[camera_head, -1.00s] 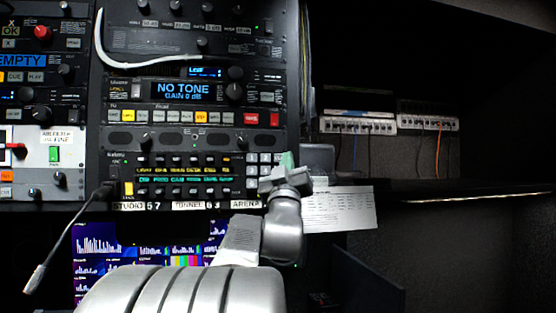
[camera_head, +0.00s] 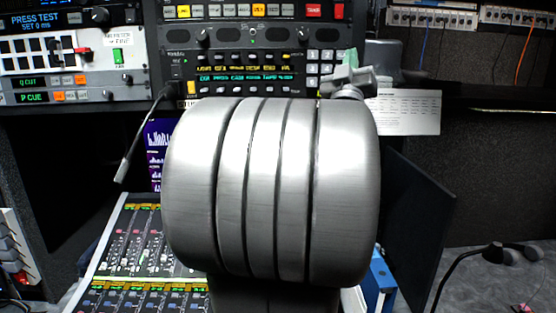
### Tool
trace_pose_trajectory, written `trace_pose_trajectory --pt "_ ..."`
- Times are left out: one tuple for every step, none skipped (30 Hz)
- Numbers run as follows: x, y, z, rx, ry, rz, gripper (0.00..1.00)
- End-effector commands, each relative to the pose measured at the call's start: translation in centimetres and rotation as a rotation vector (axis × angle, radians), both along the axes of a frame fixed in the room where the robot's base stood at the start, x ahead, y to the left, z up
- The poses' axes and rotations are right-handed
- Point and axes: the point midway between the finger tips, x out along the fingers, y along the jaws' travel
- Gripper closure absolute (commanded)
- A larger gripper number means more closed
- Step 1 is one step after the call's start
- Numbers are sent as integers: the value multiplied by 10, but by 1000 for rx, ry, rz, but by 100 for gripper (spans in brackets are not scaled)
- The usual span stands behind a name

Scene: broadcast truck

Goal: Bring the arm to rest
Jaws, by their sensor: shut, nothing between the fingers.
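My arm (camera_head: 275,190) fills the middle of the view, its silver links large and close to the camera. My gripper (camera_head: 347,80) shows only in part above the arm, in front of the right end of the rack panel. It is small and grey, and it holds nothing that I can see. Its fingertips are hard to make out against the keypad and the dark panel behind. The arm hides most of the wrist and much of the desk below.
An equipment rack (camera_head: 250,70) stands behind the arm. A mixing console (camera_head: 140,250) lies at lower left, with a gooseneck microphone (camera_head: 140,140) above it. A paper sheet (camera_head: 408,113) hangs at right.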

Motion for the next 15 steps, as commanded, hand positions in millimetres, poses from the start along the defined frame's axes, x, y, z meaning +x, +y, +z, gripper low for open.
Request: trace_pose_trajectory --pt "-9 0 -5 0 -4 -1 100" --pt "-13 0 -5 0 -3 -1 100" --pt "-17 -1 -5 0 -3 -1 100" --pt "-21 -1 -4 1 -3 0 100" --pt "-24 -1 -4 1 -3 0 100" --pt "-27 -1 -4 1 -2 0 100" --pt "-30 -1 -4 1 -1 0 100" --pt "-32 -1 -4 1 -1 0 100" --pt "-35 -1 -3 1 -1 0 100" --pt "-36 -1 -3 1 -2 0 100" --pt "-37 -1 -3 1 -2 0 100" --pt "-39 -1 -2 1 -1 0 100" --pt "-39 -1 -2 1 -1 0 100" --pt "-40 -1 -2 1 -1 0 100" --pt "-40 -1 -2 1 0 1 100"
